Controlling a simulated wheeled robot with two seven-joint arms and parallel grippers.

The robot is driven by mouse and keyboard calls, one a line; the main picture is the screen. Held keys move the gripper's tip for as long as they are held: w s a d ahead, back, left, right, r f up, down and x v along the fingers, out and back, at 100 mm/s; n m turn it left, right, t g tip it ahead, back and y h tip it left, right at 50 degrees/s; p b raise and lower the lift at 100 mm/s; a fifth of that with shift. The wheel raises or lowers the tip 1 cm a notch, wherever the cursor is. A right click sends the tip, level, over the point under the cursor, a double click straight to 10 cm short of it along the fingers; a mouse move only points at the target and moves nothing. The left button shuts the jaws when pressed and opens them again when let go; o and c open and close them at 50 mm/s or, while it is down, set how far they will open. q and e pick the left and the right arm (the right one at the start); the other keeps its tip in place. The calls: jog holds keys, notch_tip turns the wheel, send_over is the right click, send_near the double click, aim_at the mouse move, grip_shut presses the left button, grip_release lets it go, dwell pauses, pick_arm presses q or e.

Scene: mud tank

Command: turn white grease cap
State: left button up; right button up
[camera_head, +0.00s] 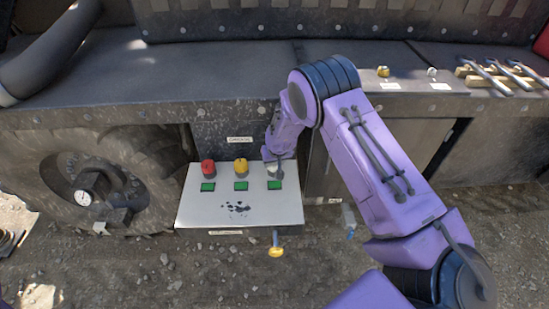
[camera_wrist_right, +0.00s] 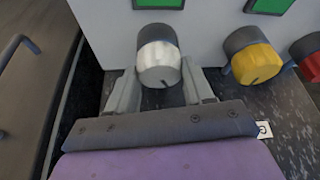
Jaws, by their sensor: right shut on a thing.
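The white grease cap (camera_wrist_right: 159,60) sits on the light panel box (camera_head: 205,217), last in a row of three caps. It has a dark ribbed base and a dark mark on its pale face. My right gripper (camera_wrist_right: 160,72) has one finger on each side of the cap and is shut on it. In the head view my right gripper (camera_head: 274,164) reaches down at the panel's right end and mostly hides the cap. My left gripper is not in view.
A yellow cap (camera_head: 240,166) and a red cap (camera_head: 208,167) stand beside it. Green squares (camera_head: 241,186) lie in front of the caps. A yellow-handled lever (camera_head: 276,252) sticks out below the panel. A wheel (camera_head: 95,185) is at left; tools (camera_head: 505,75) lie on the ledge.

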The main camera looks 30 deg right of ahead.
aim_at(273, 181)
jog(key=shift+a+m+g+h+p, duration=0.1)
jog(key=shift+m+g+h+p, duration=0.4)
jog(key=shift+m, duration=1.5)
jog(key=o, duration=1)
jog(key=shift+o, duration=0.2)
jog(key=b+v, duration=0.2)
jog(key=v, duration=0.8)
jog(key=shift+a, duration=0.25)
jog(key=shift+s+r, duration=0.1)
jog(key=shift+r, duration=0.1)
